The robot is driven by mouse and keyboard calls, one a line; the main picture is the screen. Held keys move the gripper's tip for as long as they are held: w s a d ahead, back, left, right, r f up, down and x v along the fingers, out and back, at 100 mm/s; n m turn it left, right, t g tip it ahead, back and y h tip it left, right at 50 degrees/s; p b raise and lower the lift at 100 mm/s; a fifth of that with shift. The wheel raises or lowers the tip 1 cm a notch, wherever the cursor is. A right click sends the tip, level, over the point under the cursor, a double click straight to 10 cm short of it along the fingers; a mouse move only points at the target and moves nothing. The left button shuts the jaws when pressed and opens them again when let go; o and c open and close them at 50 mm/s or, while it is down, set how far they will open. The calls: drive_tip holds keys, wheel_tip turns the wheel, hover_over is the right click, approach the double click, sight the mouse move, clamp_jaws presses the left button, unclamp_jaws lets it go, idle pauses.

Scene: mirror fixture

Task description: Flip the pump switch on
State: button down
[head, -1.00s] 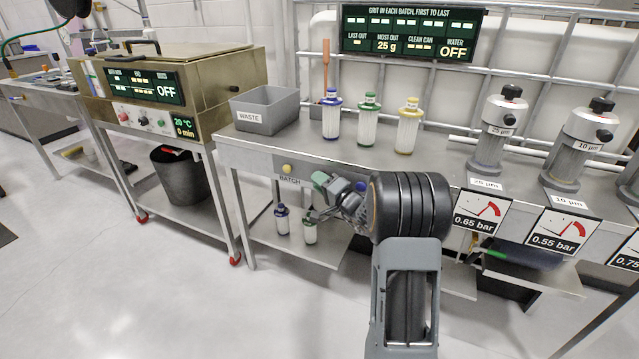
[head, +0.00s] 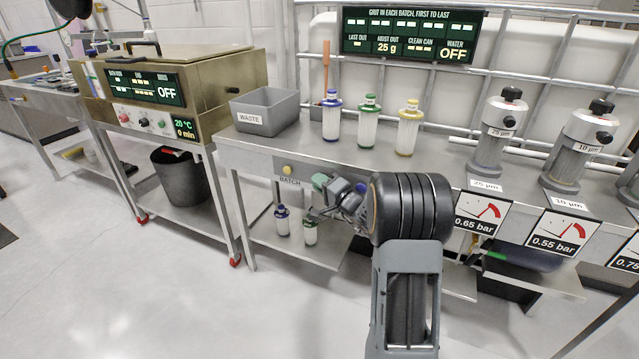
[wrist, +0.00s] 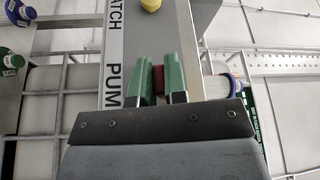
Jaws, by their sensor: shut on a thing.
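The pump switch (wrist: 158,79) shows in the wrist view as a small dark red piece beside the white PUMP label (wrist: 114,85) on the grey bench front. My gripper (wrist: 159,72) has green fingertips, one on each side of the red piece, and is shut on it. In the head view my gripper (head: 328,184) is at the bench front, right of the yellow BATCH button (head: 287,169). The switch is hidden there behind my gripper and arm. The wall display (head: 412,33) reads WATER OFF. Which way the switch is set cannot be told.
On the bench stand a grey WASTE bin (head: 264,110) and blue, green and yellow capped cartridges (head: 364,130). Filter housings (head: 489,142) with pressure signs are to the right. Two more cartridges (head: 282,225) stand on the lower shelf. The floor at left front is clear.

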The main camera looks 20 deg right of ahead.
drive_tip(key=m+p, duration=0.1)
drive_tip(key=m, duration=0.1)
drive_tip(key=r+m+g+p, duration=0.1)
drive_tip(key=m, duration=0.1)
drive_tip(key=shift+r+g+h, duration=0.1)
drive_tip(key=shift+g+h, duration=0.2)
drive_tip(key=shift+h, duration=0.1)
drive_tip(key=shift+r+m+g+p, duration=0.15)
drive_tip(key=shift+m+g+p, duration=0.45)
drive_tip(key=shift+m, duration=0.5)
drive_tip(key=c, duration=1.4)
unclamp_jaws()
drive_tip(key=shift+c, duration=0.2)
drive_tip(key=shift+s, duration=0.1)
drive_tip(key=p+v, duration=0.2)
drive_tip(key=v, duration=1.1)
drive_tip(key=shift+s, duration=0.3)
drive_tip(key=shift+d, duration=0.15)
